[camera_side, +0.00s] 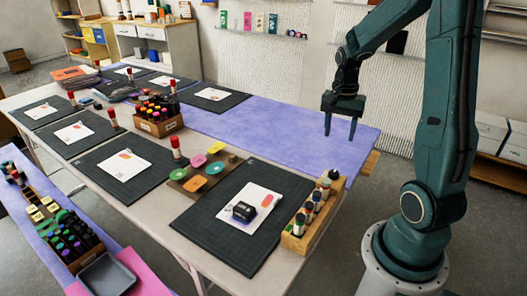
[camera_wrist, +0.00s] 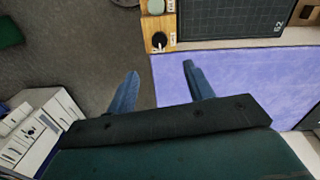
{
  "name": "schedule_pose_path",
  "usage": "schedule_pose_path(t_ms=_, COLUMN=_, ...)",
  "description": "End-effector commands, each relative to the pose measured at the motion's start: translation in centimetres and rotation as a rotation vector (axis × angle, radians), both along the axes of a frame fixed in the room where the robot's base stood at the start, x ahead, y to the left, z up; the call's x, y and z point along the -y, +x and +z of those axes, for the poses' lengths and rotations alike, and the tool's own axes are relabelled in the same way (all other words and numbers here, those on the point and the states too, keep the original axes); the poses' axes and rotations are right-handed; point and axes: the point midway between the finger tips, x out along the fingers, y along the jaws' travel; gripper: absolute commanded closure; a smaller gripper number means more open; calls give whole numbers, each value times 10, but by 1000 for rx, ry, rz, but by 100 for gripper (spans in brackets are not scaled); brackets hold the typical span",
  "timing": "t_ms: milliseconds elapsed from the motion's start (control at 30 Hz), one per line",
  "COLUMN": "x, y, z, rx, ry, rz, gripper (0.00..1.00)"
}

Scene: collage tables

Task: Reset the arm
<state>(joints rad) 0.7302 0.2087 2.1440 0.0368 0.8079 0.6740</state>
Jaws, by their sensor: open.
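My gripper (camera_side: 341,126) hangs over the right end of the purple cloth (camera_side: 262,128) in the side view, pointing down with its two fingers apart. In the wrist view my gripper (camera_wrist: 160,82) is also open, with nothing between the fingers. Its left finger shows against the grey floor and its right finger near the purple cloth (camera_wrist: 225,75). My gripper touches no object.
Nearest is a wooden rack of bottles (camera_side: 312,212). Beside it a black mat (camera_side: 205,226) bears a white card and a dark stamp (camera_side: 243,211). A palette (camera_side: 200,172) with coloured dishes and a marker crate (camera_side: 158,118) stand further left. The cloth under my gripper is clear.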

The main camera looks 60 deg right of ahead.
Motion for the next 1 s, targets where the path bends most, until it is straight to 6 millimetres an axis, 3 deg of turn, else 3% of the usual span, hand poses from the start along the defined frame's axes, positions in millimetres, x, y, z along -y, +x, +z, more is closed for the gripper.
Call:
schedule_pose_path(t_ms=267, x=-1, y=0, z=0, rx=1, ry=-1, rz=4, gripper=48)
schedule_pose_path(t_ms=467, x=-12, y=4, z=11, rx=18, ry=-14, rz=64, gripper=48)
schedule_pose_path(t_ms=667, x=-43, y=10, z=36, rx=64, ry=-48, rz=220, gripper=48)
schedule_pose_path(t_ms=1000, x=-114, y=5, z=84, rx=170, ry=-128, rz=592, gripper=48)
